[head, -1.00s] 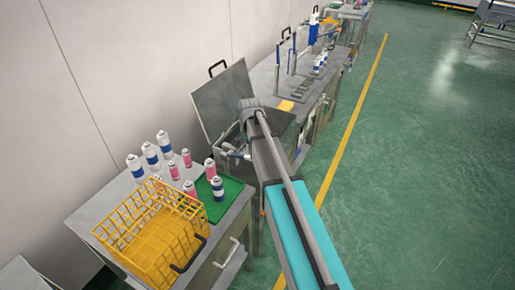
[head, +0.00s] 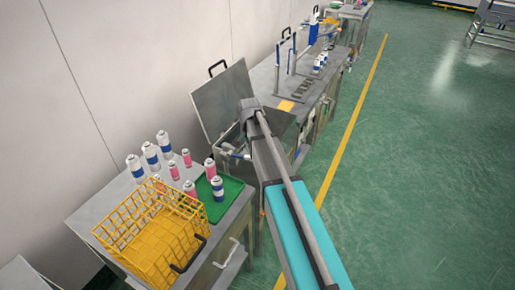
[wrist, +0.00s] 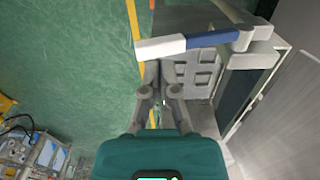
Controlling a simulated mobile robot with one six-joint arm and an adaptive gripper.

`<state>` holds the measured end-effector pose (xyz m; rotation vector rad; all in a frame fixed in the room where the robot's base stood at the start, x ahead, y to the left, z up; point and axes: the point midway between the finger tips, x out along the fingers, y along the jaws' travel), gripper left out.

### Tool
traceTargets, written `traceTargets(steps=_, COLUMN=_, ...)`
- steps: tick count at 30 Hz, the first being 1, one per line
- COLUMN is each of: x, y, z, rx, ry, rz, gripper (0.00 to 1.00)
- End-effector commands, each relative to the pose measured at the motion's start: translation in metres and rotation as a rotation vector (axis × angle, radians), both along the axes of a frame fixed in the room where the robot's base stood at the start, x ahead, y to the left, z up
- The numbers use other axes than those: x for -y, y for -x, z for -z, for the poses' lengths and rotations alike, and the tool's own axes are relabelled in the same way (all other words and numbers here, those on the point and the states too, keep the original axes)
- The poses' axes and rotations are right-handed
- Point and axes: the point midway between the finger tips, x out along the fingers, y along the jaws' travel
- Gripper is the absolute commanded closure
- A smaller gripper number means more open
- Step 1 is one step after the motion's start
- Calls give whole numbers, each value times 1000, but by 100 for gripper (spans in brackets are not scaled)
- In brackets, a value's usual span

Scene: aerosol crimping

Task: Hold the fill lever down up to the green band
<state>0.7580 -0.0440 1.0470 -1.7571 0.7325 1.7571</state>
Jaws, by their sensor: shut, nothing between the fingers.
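The lever, a white bar with a blue middle section (wrist: 212,39), crosses the upper part of the wrist view. Its free white end is at the left, and its right end meets a grey-white fitting. My gripper (wrist: 158,92) is shut and empty, with its fingers just below the lever's white end in the picture. I cannot tell whether they touch it. I cannot make out a green band in either view. In the head view my own arm hides the gripper.
A steel tank with a raised lid (head: 222,100) stands by my arm. Nearer are a yellow wire basket (head: 150,240) and several cans on a green mat (head: 228,196). A long bench (head: 268,75) carries further stations.

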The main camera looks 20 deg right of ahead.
Motion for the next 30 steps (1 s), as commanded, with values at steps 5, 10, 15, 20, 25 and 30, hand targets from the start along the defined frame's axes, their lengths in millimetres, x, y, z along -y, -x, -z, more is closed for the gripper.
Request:
traceTargets(steps=5, x=0, y=0, z=5, rx=0, ry=0, rz=0, gripper=100)
traceTargets(steps=10, x=0, y=0, z=10, rx=0, ry=0, rz=0, gripper=100)
traceTargets(steps=15, x=0, y=0, z=15, rx=0, ry=0, rz=0, gripper=100)
traceTargets(steps=20, x=0, y=0, z=20, rx=0, ry=0, rz=0, gripper=100)
traceTargets(steps=25, x=0, y=0, z=24, rx=0, ry=0, rz=0, gripper=100)
traceTargets(steps=30, x=0, y=0, z=27, rx=0, ry=0, rz=0, gripper=100)
